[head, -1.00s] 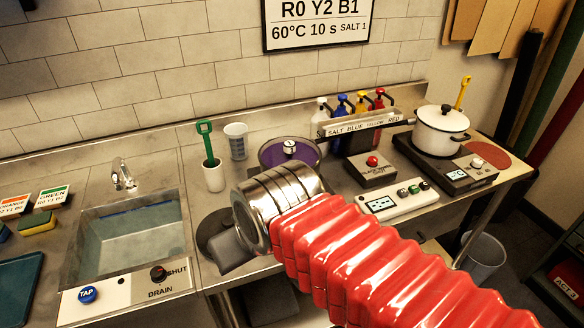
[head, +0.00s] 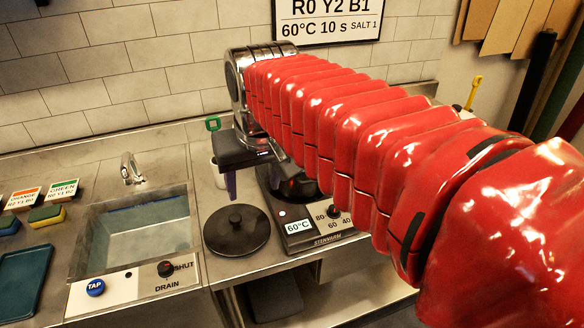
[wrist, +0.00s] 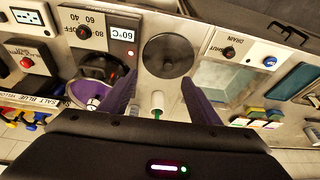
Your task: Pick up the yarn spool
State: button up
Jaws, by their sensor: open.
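I cannot make out a yarn spool in either view. My gripper (head: 232,190) hangs over the counter between the sink and the hot plate in the head view, partly hidden by its own wrist. In the wrist view its two purplish fingers (wrist: 160,83) stand wide apart and open. Nothing is held between them. A white cup (wrist: 157,98) with a green-handled tool shows beyond the gap, and the green handle (head: 213,124) also shows behind my gripper in the head view. My arm hides much of the right counter.
A black round lid (head: 236,229) lies in front of my gripper. The sink (head: 135,232) is at left, with sponges (head: 46,215) and a teal tray (head: 22,272) beyond.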

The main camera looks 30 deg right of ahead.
jog(key=w+d+m+g, duration=0.1)
jog(key=w+d, duration=0.4)
jog(key=d, duration=0.1)
jog(key=w+d+r+m+g, duration=0.1)
jog(key=w+d+m, duration=0.1)
jog(key=w+d, duration=0.3)
jog(key=w+d+r+m+g, duration=0.1)
jog(key=w+d+m+g, duration=0.1)
jog(key=w+d, duration=0.3)
jog(key=shift+w+d+r, duration=0.1)
jog(key=shift+w+d, duration=0.05)
jog(key=shift+d, duration=0.7)
jog(key=shift+w+d, duration=0.1)
jog(key=shift+d, duration=0.75)
jog(key=shift+w+d+m, duration=0.2)
jog(key=shift+d+m, duration=0.1)
jog(key=shift+d, duration=0.3)
jog(key=shift+f, duration=4.45)
jog(key=shift+s, duration=0.1)
